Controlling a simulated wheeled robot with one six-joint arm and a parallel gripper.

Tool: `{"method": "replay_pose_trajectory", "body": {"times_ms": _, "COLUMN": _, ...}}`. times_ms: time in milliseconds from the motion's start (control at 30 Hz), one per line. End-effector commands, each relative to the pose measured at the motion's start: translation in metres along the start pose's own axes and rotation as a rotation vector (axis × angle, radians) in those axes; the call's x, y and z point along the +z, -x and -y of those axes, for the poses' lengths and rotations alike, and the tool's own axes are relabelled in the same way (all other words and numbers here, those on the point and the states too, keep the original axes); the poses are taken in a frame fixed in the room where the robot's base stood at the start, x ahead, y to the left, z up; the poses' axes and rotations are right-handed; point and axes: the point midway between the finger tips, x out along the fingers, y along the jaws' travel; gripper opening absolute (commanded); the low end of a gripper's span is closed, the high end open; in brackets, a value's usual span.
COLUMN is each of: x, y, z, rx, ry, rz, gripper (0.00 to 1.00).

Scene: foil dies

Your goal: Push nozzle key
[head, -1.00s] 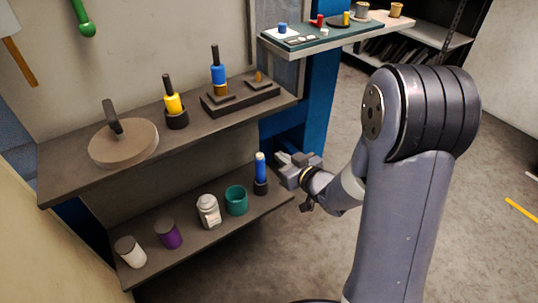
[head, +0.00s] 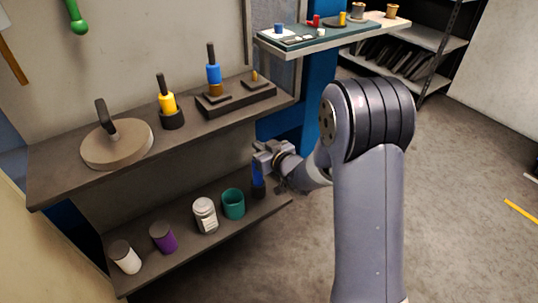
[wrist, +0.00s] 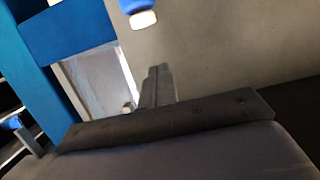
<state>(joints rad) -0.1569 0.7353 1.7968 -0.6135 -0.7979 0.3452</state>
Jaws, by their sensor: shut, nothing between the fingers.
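A blue cylinder (head: 258,174) stands upright in a dark holder at the right end of the lower shelf; its pale tip is hidden behind my gripper. It is probably the nozzle key, but I cannot confirm this. My gripper (head: 259,158) is shut and empty, at the top of this cylinder; I cannot tell whether they touch. In the wrist view, the shut fingers (wrist: 158,86) point at a beige surface. A blue piece with a white end (wrist: 142,16) shows above them, probably the same cylinder.
Left of the cylinder are a teal cup (head: 233,204), a white jar (head: 205,215), a purple cup (head: 163,238) and a white cup (head: 125,257). The upper shelf (head: 70,178) holds a round disc, a yellow-handled tool and a blue-handled tool. A blue post (head: 318,100) stands to the right.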

Motion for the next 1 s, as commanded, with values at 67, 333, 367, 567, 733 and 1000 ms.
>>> {"method": "replay_pose_trajectory", "body": {"times_ms": 67, "x": 0.021, "y": -0.002, "z": 0.000, "rx": 0.001, "ry": -0.003, "rz": 0.009, "gripper": 0.00}}
{"method": "replay_pose_trajectory", "body": {"times_ms": 333, "x": 0.036, "y": -0.006, "z": 0.000, "rx": 0.001, "ry": -0.001, "rz": 0.006, "gripper": 0.00}}
{"method": "replay_pose_trajectory", "body": {"times_ms": 367, "x": 0.036, "y": -0.006, "z": 0.000, "rx": 0.001, "ry": -0.001, "rz": 0.006, "gripper": 0.00}}
{"method": "replay_pose_trajectory", "body": {"times_ms": 567, "x": 0.036, "y": -0.005, "z": 0.000, "rx": 0.001, "ry": -0.001, "rz": 0.005, "gripper": 0.00}}
{"method": "replay_pose_trajectory", "body": {"times_ms": 733, "x": 0.039, "y": -0.006, "z": 0.000, "rx": 0.001, "ry": -0.001, "rz": 0.006, "gripper": 0.00}}
{"method": "replay_pose_trajectory", "body": {"times_ms": 1000, "x": 0.056, "y": -0.010, "z": 0.000, "rx": 0.001, "ry": -0.002, "rz": 0.007, "gripper": 0.00}}
